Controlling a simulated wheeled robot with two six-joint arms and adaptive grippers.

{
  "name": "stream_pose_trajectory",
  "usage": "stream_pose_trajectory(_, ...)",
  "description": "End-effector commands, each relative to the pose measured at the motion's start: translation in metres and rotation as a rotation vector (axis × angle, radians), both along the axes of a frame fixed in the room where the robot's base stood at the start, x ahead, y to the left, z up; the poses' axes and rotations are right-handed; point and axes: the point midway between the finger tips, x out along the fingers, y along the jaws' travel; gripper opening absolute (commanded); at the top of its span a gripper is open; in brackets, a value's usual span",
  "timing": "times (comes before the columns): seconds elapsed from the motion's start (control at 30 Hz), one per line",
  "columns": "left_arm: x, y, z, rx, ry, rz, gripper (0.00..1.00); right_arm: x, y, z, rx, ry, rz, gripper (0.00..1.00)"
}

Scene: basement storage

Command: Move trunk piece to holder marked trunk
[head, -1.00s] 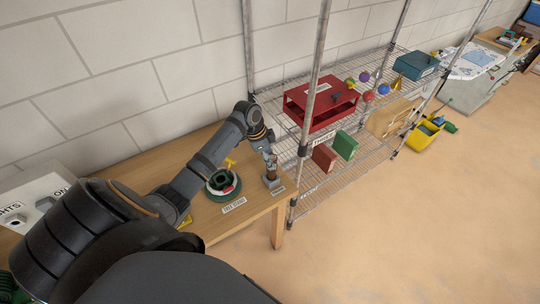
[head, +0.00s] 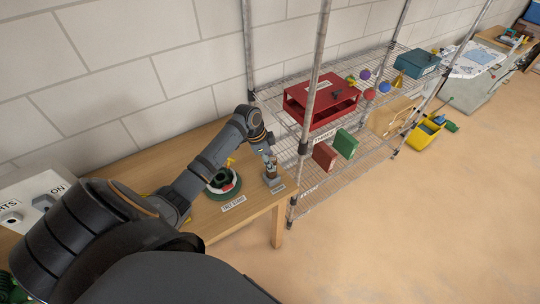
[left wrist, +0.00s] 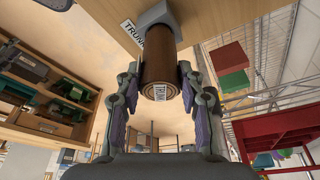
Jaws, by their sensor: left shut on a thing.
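The trunk piece (left wrist: 160,62) is a brown cylinder with a pale label on its near end. In the left wrist view its far end meets the small grey holder (left wrist: 156,14), which has a "TRUNK" label (left wrist: 132,34) beside it on the table. My left gripper (left wrist: 158,74) is shut on the trunk piece, one finger on each side. In the head view my left gripper (head: 269,157) is above the holder (head: 271,180) at the table's right end, with the piece upright. How deep the piece sits is hidden. My right gripper is not in view.
A round green stand (head: 222,187) with a white and red ring is on the wooden table (head: 243,214), left of the holder. A wire rack (head: 318,178) stands close on the right, with a red box (head: 318,101) and red and green blocks. The floor in front is clear.

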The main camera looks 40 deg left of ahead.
Motion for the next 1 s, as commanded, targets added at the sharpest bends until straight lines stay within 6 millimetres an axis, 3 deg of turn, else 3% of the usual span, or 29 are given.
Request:
stream_pose_trajectory(0.43, 0.0, -0.0001, -0.0118, 0.0, 0.0, -0.001, 0.01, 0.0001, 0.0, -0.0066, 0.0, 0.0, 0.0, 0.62)
stream_pose_trajectory(0.47, 0.0001, -0.0001, -0.0107, 0.0, 0.0, -0.001, 0.42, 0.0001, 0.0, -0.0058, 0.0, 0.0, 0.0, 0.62)
stream_pose_trajectory(0.6, 0.0001, -0.0001, -0.0105, 0.0, 0.0, -0.001, 0.61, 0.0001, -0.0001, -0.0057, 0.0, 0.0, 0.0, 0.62)
stream_pose_trajectory(0.63, 0.0001, -0.0001, -0.0105, 0.0, 0.0, -0.001, 0.65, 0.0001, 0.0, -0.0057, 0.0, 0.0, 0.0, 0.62)
stream_pose_trajectory(1.0, -0.0007, 0.0024, -0.0042, 0.001, -0.002, 0.001, 0.65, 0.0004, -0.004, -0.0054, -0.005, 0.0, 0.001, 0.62)
